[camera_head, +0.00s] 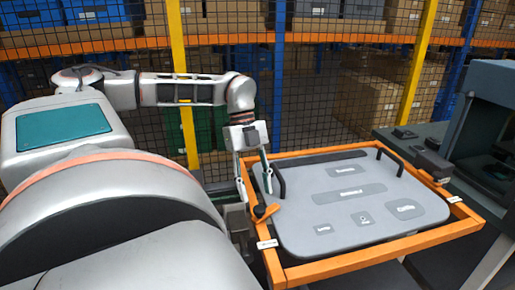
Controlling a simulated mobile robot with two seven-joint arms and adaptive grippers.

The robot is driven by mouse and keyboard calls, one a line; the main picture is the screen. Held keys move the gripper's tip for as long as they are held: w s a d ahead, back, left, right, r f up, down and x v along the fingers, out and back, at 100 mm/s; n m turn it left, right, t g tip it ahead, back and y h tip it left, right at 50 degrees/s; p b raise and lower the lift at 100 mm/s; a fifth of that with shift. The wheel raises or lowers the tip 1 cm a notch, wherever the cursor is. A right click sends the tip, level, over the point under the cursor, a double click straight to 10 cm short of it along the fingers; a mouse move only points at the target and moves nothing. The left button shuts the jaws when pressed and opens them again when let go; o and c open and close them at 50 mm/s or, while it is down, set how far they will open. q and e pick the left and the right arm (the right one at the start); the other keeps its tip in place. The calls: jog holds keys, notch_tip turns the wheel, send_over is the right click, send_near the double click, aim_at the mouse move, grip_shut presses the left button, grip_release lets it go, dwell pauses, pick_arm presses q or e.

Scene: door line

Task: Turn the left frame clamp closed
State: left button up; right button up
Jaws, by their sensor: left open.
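The left frame clamp (265,212) is an orange lever on a dark pivot at the left side of the orange frame (352,262). Its lever points up and to the right, over the edge of the grey panel. My left gripper (254,178) is open and empty above the clamp, fingers pointing down, apart from it as far as I can see. One finger is close to the panel's left black handle (278,178). The grey panel (290,225) lies inside the frame, with darker label patches on it. My right gripper is out of view.
A second black handle (391,160) is at the panel's far right. A similar dark and orange fitting (433,164) sits on the frame's right side. A dark machine (484,130) stands at right. Mesh fencing with yellow posts (182,85) and boxed shelves is behind.

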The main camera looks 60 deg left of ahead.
pick_arm(q)
jog(key=v, duration=0.8)
jog(key=shift+r, duration=0.1)
jog(key=shift+c, duration=0.4)
